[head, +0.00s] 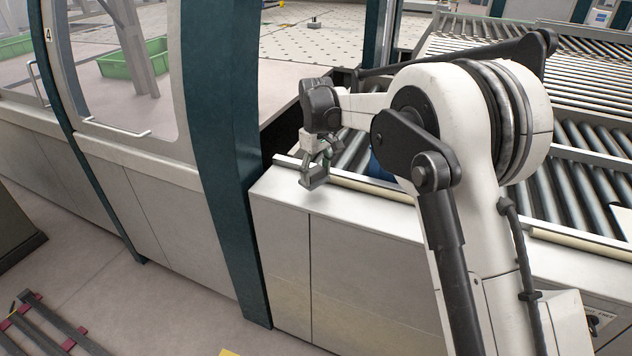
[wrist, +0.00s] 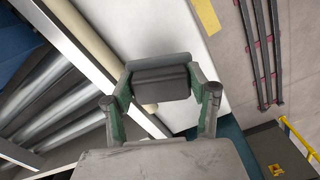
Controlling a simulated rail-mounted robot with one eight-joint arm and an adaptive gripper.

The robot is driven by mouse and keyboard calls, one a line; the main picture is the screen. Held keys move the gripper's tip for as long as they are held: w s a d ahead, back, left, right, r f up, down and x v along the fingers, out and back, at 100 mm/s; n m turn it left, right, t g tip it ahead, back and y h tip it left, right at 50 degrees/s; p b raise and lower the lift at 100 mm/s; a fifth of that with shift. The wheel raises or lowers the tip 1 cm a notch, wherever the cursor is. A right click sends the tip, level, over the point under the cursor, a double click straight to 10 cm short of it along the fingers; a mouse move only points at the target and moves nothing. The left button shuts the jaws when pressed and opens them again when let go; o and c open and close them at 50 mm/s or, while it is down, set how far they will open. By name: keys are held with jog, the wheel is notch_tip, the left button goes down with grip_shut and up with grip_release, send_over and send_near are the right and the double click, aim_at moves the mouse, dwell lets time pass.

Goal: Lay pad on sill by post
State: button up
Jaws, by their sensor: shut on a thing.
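My gripper (head: 316,172) is over the back edge of the pale sill (head: 345,208), just right of the dark teal post (head: 222,150). In the wrist view my gripper (wrist: 161,92) is closed on a small dark grey block, which I take as the pad (wrist: 161,83). The pad is held between the fingertips, with the white sill (wrist: 145,28) behind it. I cannot tell how high it is above the sill. In the head view the pad is too small to tell from the fingers. A teal strip of the post (wrist: 234,138) shows at the lower right in the wrist view.
A roller conveyor (head: 575,140) lies behind the sill, with a cream rail (head: 375,187) along its edge. A windowed machine guard (head: 125,75) stands left of the post. The sill top is bare between the post and my arm.

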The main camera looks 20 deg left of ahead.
aim_at(316, 182)
jog(key=shift+f, duration=1.75)
jog(key=shift+f, duration=0.25)
jog(key=o, duration=1.1)
jog(key=shift+r, duration=0.1)
jog(key=shift+o, duration=0.2)
notch_tip(316, 182, up, 12)
jog(key=shift+r, duration=0.1)
jog(key=shift+r, duration=0.1)
